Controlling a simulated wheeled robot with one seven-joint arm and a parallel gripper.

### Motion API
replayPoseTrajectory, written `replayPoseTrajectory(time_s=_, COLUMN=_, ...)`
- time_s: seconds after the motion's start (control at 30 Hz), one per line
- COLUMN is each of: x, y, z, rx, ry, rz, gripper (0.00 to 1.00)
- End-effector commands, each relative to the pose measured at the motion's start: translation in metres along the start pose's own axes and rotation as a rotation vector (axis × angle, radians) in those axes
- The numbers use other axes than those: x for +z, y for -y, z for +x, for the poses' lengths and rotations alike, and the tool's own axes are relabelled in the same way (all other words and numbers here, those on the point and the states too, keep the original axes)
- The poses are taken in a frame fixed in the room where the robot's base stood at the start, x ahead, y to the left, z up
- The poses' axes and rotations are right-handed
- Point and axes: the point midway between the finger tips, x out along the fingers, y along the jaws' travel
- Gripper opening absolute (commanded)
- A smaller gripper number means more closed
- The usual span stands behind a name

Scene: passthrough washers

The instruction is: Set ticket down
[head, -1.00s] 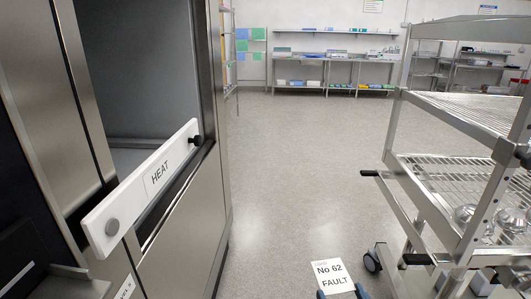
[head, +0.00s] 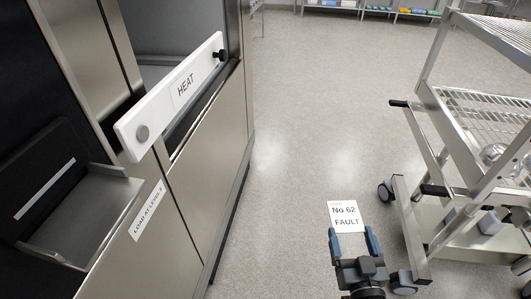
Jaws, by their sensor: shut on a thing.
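The ticket (head: 345,214) is a white card printed "No 62 FAULT". My gripper (head: 353,236) is shut on its lower edge, with a blue-tipped finger at each side. The card is held out in front of the gripper, over the grey floor between the washer and the cart. Its height above the floor is hard to tell.
A steel washer (head: 208,143) stands at left, with a white "HEAT" bar (head: 183,88) across its opening. A small steel tray (head: 85,215) juts from its dark front, beside a "LOAD AT LEVEL 2" label (head: 148,212). A wheeled wire-shelf cart (head: 472,115) stands at right. Open floor lies between.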

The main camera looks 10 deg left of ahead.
Motion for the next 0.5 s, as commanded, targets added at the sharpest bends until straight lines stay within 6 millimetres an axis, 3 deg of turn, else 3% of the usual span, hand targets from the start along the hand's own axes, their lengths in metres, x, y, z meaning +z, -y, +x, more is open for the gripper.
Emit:
replayPoseTrajectory(time_s=0.1, x=-0.022, y=0.022, z=0.011, rx=-0.064, ry=-0.002, rz=0.001, gripper=0.53)
replayPoseTrajectory(time_s=0.5, x=-0.058, y=0.055, z=0.024, rx=-0.173, ry=0.0, rz=0.001, gripper=0.53)
